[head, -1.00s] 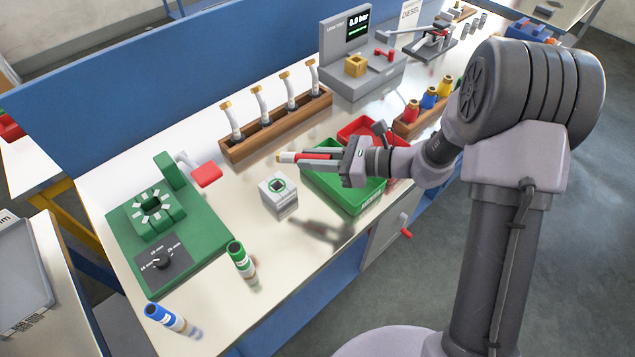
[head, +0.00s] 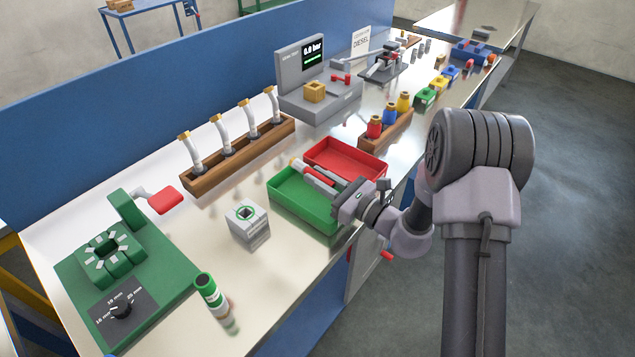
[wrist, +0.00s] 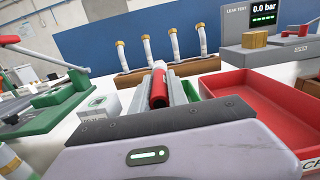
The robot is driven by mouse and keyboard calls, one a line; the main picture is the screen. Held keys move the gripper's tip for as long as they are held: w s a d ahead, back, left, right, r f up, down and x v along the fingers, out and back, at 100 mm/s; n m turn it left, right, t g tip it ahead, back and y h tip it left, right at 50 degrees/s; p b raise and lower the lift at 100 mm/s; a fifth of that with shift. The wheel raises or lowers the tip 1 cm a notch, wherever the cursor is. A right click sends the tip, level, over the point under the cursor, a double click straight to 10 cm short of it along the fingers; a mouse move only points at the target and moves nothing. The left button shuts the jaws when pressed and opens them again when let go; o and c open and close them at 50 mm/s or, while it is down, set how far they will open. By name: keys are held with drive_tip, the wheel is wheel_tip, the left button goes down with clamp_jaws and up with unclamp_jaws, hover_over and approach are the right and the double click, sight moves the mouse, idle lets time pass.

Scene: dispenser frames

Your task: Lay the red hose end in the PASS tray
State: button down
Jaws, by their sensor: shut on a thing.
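The red hose end (head: 326,176) has a red sleeve, a pale hose part and a brass tip. My gripper (head: 329,183) is shut on it and holds it lying roughly level, with the tip pointing away from the arm. The hose end is above the green tray (head: 299,214), near its border with the red tray (head: 345,156). Its exact height is hard to tell. In the wrist view the red sleeve (wrist: 158,90) shows between the two fingers. The green tray is partly hidden by my gripper there. I cannot read PASS on it.
A wooden rack (head: 240,160) with several upright hoses stands behind the trays. A grey marked block (head: 248,222) is left of the green tray. A green press (head: 105,255) and a green-collared hose end (head: 211,294) are further left. A rack of coloured fittings (head: 392,128) stands right.

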drive_tip(key=f, duration=0.1)
drive_tip(key=s+f, duration=0.1)
drive_tip(key=f, duration=0.1)
drive_tip(key=shift+s+a+f+g, duration=0.15)
drive_tip(key=shift+f+g, duration=0.1)
drive_tip(key=shift+g, duration=0.15)
drive_tip(key=c, duration=1.2)
unclamp_jaws()
drive_tip(key=shift+f, duration=0.1)
drive_tip(key=shift+s+d+f, duration=0.1)
drive_tip(key=shift+s+d, duration=0.15)
drive_tip(key=shift+d, duration=0.1)
drive_tip(key=shift+t, duration=0.3)
drive_tip(key=s+d, duration=0.1)
drive_tip(key=d, duration=0.1)
drive_tip(key=d+p, duration=0.1)
drive_tip(key=d, duration=0.1)
drive_tip(key=s+d+r, duration=0.1)
drive_tip(key=d, duration=0.1)
drive_tip(key=shift+s, duration=0.35)
drive_tip(key=r+p+v, duration=0.2)
drive_tip(key=v, duration=0.7)
drive_tip(key=shift+s, duration=0.45)
drive_tip(key=shift+d, duration=0.1)
